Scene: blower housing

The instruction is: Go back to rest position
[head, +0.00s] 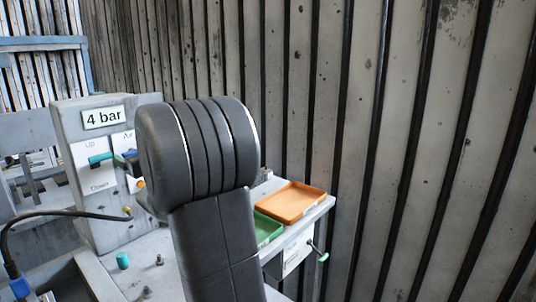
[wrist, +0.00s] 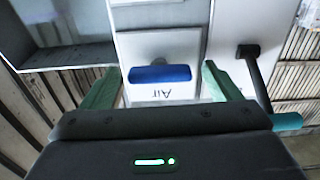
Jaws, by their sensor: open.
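In the wrist view my gripper (wrist: 160,68) is open, with its two green fingers apart. A blue handle (wrist: 160,74) on a white plate marked "Air" (wrist: 160,95) shows between the fingers, beyond the gripper body. I cannot tell how far the fingertips are from it. In the head view my dark arm fills the middle and largely hides my gripper. The grey panel (head: 77,125) marked "4 bar" stands left of the arm. Its teal lever (head: 100,158) sits between "Up" and "Down", and also shows at the right of the wrist view (wrist: 287,121).
An orange tray (head: 291,203) and a partly hidden green tray (head: 267,229) lie on the bench right of my arm. A teal-tipped crank (head: 322,256) sticks out below them. A teal cylinder (head: 122,260) and small bolts stand on the left. A corrugated wall rises behind.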

